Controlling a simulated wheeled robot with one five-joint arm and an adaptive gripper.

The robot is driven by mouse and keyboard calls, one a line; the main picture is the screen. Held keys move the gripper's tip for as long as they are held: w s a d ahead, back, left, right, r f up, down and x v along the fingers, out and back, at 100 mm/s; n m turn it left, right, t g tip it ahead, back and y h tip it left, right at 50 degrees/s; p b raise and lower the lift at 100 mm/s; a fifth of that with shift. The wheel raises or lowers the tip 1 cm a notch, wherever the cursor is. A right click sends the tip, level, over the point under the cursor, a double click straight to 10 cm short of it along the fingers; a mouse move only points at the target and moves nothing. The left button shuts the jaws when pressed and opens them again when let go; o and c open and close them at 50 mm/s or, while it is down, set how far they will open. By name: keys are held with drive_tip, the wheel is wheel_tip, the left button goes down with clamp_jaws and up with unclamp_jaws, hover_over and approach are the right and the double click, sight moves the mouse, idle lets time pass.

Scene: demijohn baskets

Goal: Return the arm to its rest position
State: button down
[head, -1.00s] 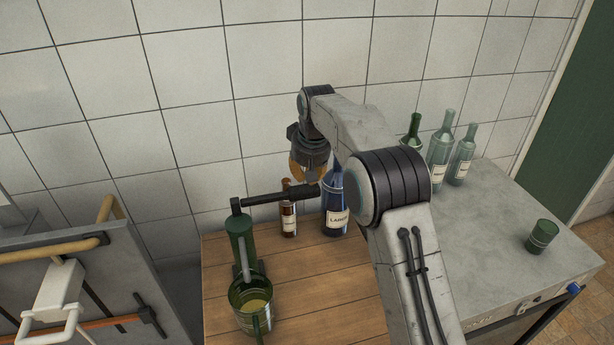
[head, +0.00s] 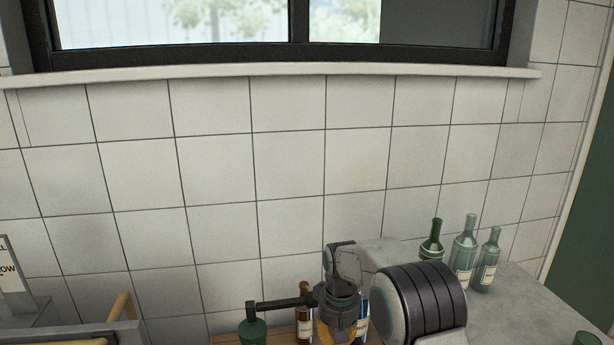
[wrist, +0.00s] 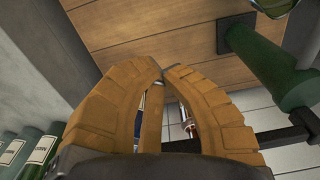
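My arm is bent over the bench, and my gripper (wrist: 163,72) points down above the wooden top.
A green stand (head: 252,332) with a black lever (head: 279,305) is left of my gripper. Several green bottles (head: 464,250) stand on the grey top at right. A green cup (head: 587,339) is at the lower right. A tiled wall (head: 290,150) and window sill (head: 270,74) are behind.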

drive_tip(key=s+d+r, duration=0.3)
drive_tip(key=s, duration=0.7)
drive_tip(key=s+d+r+m, duration=0.1)
drive_tip(key=s+d+r, duration=0.2)
drive_tip(key=s, duration=0.7)
drive_tip(key=s+d+r, duration=0.3)
drive_tip(key=s+d, duration=0.1)
drive_tip(key=s, duration=0.6)
drive_tip(key=r+t, duration=0.1)
drive_tip(key=r+m+t, duration=0.1)
drive_tip(key=r, duration=0.1)
drive_tip(key=d+r+t, duration=0.1)
drive_tip(key=shift+s+r+t, duration=0.4)
